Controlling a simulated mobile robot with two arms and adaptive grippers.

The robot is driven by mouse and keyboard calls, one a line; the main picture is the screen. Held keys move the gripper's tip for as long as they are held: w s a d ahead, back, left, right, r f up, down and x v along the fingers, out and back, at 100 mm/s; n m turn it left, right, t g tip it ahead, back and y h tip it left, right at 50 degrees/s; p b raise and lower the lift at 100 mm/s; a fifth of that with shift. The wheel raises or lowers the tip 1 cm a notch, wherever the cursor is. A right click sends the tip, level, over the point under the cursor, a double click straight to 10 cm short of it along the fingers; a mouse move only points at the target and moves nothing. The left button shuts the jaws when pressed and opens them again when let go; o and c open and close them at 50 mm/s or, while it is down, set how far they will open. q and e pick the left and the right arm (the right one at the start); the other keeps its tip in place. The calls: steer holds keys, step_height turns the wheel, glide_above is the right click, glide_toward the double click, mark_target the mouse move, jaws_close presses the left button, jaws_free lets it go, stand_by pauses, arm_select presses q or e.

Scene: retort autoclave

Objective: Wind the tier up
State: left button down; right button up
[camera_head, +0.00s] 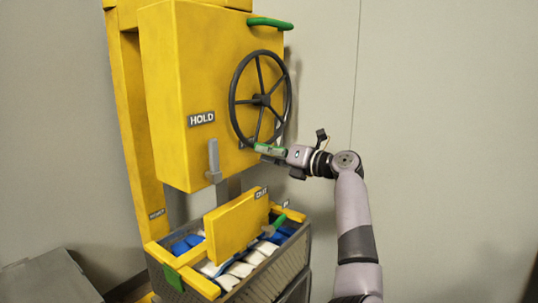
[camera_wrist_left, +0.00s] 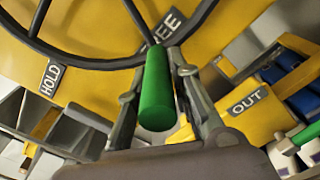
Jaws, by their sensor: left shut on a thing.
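The dark spoked hand wheel (camera_head: 262,100) is on the right face of the yellow housing (camera_head: 172,100). A green knob (camera_head: 268,149) projects at the wheel's lower rim; it also shows as a green cylinder in the left wrist view (camera_wrist_left: 156,90). My left gripper (camera_head: 276,152) is shut on this knob, with a finger on either side of it. A mesh crate (camera_head: 291,262) of blue and white packs stands below the housing, with a yellow frame over it. I cannot tell which part is the tier. My right gripper is not in view.
A grey lever (camera_head: 214,160) stands below the HOLD label (camera_head: 202,118). A yellow block (camera_head: 236,225) with a green lever (camera_head: 276,226) sits over the crate. A green handle (camera_head: 268,22) is at the housing's top. A grey box (camera_head: 45,280) is at lower left.

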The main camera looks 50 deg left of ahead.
arm_select(q)
steer(key=shift+s+a+r, duration=0.1)
steer(key=shift+s+r, duration=0.1)
steer(key=shift+r, duration=0.8)
steer(key=c, duration=1.8)
jaws_free()
steer(key=shift+c, duration=0.2)
steer(key=o, duration=0.4)
steer(key=shift+s, duration=0.25)
steer(key=shift+f, duration=0.15)
